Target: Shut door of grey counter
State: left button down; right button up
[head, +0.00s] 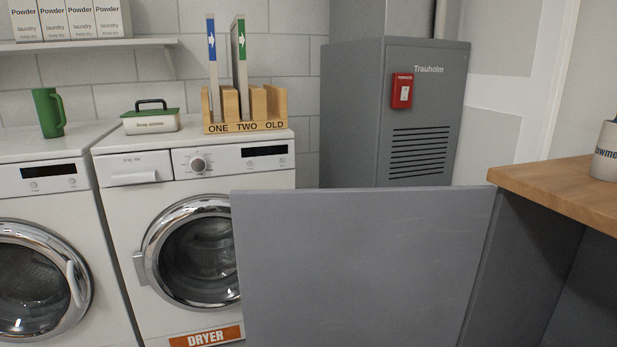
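The grey counter (525,265) stands at the right under a wooden top (568,185). Its grey door (355,270) is open and swung out to the left. The door's broad flat face fills the lower middle of the head view and hides part of the dryer. The door's right edge meets the counter's side near the wooden top's front left corner. The lower part of the door is cut off by the frame. No handle shows on the visible face. Neither of my grippers is in view.
The white dryer (120,220) and another white machine (40,180) stand at the left. A wooden rack (244,127), green-lidded box (151,120) and green mug (48,112) sit on them. A grey Trauholm cabinet (355,110) stands behind the door. A mug (606,152) sits on the wooden top.

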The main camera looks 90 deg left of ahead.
aim_at(377, 267)
jog(key=k+u, duration=0.1)
jog(key=u, duration=0.8)
jog(key=k+j+u, duration=0.1)
jog(key=u, duration=0.4)
